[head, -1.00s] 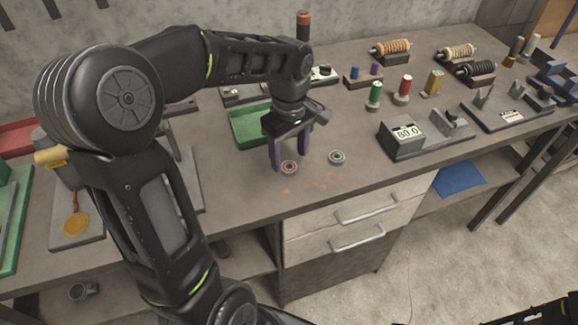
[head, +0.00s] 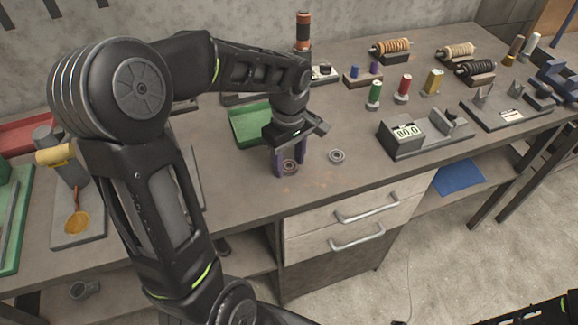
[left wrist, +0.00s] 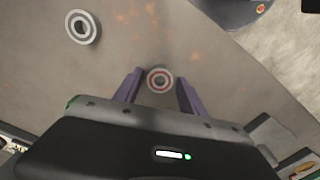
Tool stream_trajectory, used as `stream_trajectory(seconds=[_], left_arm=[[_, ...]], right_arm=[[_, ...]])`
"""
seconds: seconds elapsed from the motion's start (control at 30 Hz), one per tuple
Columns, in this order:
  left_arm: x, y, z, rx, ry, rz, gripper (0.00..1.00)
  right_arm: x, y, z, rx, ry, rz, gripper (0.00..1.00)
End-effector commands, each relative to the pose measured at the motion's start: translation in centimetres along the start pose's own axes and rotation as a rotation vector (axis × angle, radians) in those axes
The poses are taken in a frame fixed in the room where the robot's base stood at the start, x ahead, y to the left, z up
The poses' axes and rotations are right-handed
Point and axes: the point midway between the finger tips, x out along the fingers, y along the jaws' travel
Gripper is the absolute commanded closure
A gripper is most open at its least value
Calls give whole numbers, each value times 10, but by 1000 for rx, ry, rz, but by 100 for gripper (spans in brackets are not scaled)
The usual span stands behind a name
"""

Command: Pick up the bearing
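Two small round bearings lie flat on the grey workbench. The bearing with a reddish ring (head: 290,167) lies between the fingers of my left gripper (head: 290,170). It also shows in the left wrist view (left wrist: 160,79), between and slightly beyond the two purple fingertips (left wrist: 157,90). The fingers are open, with a gap on both sides of it. The other bearing, grey (head: 337,156), lies to the right in the head view and at upper left in the left wrist view (left wrist: 83,27). My right gripper cannot be made out; only dark parts show at the head view's lower right corner.
A green tray (head: 236,128) stands just behind my left gripper. A grey block with an 80.0 display (head: 407,131) stands to the right. Colored spools and coils stand at the back right. The bench's front edge, above drawers (head: 310,228), is close. Bench around the grey bearing is clear.

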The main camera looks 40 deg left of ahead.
Motion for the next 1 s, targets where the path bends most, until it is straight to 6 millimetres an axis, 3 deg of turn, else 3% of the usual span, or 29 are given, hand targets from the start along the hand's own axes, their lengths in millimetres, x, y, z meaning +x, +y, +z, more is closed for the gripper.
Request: stream_trajectory(seconds=[0.57,1.0], left_arm=[[0,0,0,0,0,0,100],[-6,1,0,0,1,2,100]], right_arm=[[0,0,0,0,0,0,64],[1,0,0,0,0,0,64]])
